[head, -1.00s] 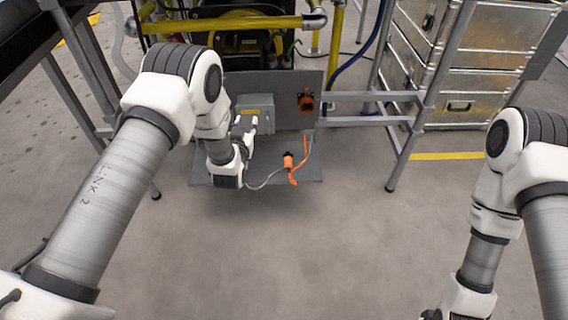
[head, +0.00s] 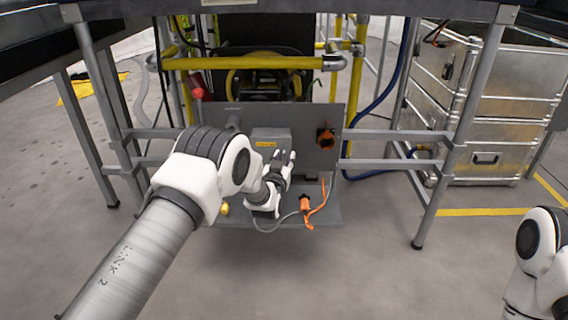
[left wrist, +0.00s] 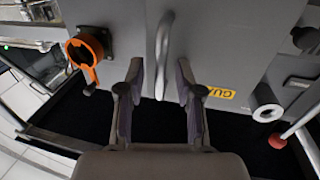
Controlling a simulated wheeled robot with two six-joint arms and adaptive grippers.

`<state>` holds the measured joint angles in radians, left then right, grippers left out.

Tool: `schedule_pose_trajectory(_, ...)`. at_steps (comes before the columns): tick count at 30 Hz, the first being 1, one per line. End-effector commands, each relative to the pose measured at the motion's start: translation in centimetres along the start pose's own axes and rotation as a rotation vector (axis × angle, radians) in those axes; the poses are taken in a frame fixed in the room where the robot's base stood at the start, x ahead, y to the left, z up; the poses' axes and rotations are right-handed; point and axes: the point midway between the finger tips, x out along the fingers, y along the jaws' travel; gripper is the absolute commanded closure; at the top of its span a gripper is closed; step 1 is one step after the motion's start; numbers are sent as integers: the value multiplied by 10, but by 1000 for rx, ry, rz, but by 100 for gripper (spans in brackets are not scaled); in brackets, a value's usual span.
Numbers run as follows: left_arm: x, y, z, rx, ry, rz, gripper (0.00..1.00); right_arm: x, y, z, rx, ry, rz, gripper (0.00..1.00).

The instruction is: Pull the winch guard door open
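The winch guard door (head: 270,138) is a grey box-like cover with a yellow label on the grey panel under the table. In the left wrist view the door (left wrist: 225,60) shows its yellow label (left wrist: 218,93) and a grey bar handle (left wrist: 163,50). My left gripper (head: 284,156) is in front of the door's right part. In the left wrist view my left gripper (left wrist: 160,85) is open, with the handle's near end in line with the gap between its fingers. Contact cannot be told. My right gripper is out of view.
An orange plug (head: 305,204) with a cable lies on the ledge below. Table legs (head: 460,125) and metal cases (head: 480,100) stand to the right. The floor in front is clear.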

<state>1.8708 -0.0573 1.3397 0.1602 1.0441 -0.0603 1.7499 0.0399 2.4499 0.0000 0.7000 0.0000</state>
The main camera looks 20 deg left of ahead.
Motion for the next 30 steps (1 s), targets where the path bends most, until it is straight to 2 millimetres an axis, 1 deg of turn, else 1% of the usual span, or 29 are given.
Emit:
schedule_pose_trajectory(5, 0, 0, 0, 0, -1, 0, 65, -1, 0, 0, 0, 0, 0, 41)
schedule_pose_trajectory(6, 0, 0, 0, 0, -1, 0, 79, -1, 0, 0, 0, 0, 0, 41)
schedule_pose_trajectory(8, 0, 0, 0, 0, -1, 0, 100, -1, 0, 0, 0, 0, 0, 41)
schedule_pose_trajectory(20, -2, -1, -1, -1, -1, 13, 100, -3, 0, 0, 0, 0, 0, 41)
schedule_pose_trajectory(26, -9, -3, -3, 0, -2, 76, 100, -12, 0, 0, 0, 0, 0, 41)
schedule_pose_trajectory(30, -18, -6, -4, -1, -3, 160, 100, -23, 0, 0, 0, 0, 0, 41)
